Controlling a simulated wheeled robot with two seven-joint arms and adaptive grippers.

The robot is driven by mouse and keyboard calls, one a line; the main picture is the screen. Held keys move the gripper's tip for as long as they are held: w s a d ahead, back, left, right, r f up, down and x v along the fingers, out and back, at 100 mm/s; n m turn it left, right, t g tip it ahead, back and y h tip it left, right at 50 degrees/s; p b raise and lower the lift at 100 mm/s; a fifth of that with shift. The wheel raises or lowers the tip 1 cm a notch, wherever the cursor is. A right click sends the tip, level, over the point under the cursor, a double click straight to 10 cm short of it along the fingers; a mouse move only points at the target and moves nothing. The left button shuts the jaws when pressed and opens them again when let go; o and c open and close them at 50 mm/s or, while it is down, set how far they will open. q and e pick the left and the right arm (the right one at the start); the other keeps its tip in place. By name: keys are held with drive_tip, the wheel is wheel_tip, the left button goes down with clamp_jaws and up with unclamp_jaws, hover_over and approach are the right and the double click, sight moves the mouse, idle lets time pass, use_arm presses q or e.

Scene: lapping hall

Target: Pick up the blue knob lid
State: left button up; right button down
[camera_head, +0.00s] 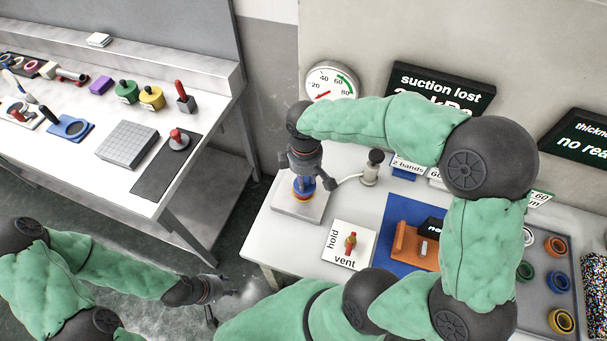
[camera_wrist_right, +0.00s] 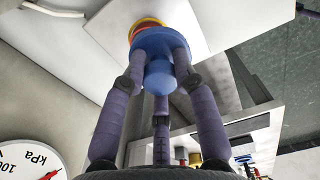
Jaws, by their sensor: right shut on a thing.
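The blue knob lid (camera_head: 302,195) is at the near left of the right-hand bench, above a pale square block (camera_head: 299,209). It also shows in the right wrist view (camera_wrist_right: 160,42), where its round blue knob points toward the camera between three purple fingers. My right gripper (camera_head: 304,178) is shut on the knob. Yellow and red rings (camera_wrist_right: 147,24) show right behind the lid; I cannot tell whether lid and rings touch. My left gripper (camera_head: 226,297) hangs over the floor between the benches, away from the lid; its finger opening is unclear.
Beside the block stand a hold/vent valve (camera_head: 350,243), a small grey fitting (camera_head: 372,167) with a hose, and a gauge (camera_head: 331,83). A blue mat (camera_head: 396,216) carries an orange holder (camera_head: 408,246). A ring tray (camera_head: 540,296) is at right. The left bench (camera_head: 78,159) holds several parts.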

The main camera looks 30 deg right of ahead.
drive_tip(key=s+a+r+p, duration=0.2)
drive_tip(key=s+a+r, duration=0.2)
drive_tip(key=s, duration=0.6)
drive_tip(key=shift+a+r+p, duration=0.15)
drive_tip(key=shift+r+p, duration=0.15)
drive_tip(key=shift+r, duration=0.85)
